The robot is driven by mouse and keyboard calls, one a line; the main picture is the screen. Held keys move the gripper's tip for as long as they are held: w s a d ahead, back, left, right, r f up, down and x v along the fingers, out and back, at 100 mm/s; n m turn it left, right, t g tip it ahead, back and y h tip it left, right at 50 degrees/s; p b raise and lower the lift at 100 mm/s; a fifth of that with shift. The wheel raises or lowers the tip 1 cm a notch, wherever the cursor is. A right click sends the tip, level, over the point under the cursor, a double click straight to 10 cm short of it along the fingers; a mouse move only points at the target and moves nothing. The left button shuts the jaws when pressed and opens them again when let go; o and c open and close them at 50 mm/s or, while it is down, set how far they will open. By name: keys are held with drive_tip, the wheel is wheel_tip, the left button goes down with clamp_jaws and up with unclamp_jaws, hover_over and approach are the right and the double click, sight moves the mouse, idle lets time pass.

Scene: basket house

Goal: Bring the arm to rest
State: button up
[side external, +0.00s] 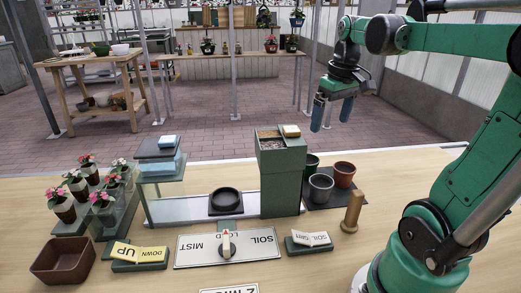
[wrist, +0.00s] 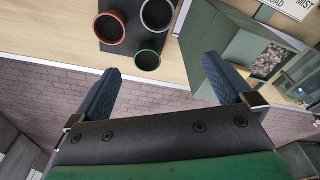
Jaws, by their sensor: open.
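My gripper (side external: 333,112) hangs from the raised green arm at the upper right, above and beyond the table's far edge. Its two blue fingers are apart, with nothing between them. In the wrist view, my gripper (wrist: 160,88) is also open and empty, with floor bricks and the table edge behind the fingers. It touches nothing.
The wooden table (side external: 400,185) holds a green soil tower (side external: 283,180), several pots (side external: 321,187) on a dark mat, a wooden peg (side external: 352,212), a dial panel (side external: 228,246), a brown bin (side external: 63,260) and potted flowers (side external: 102,200). The air around my gripper is clear.

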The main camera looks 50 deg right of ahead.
sight(321, 184)
idle(0.3)
wheel_tip(321, 184, down, 15)
drive_tip(key=shift+f, duration=0.1)
idle(0.7)
idle(1.2)
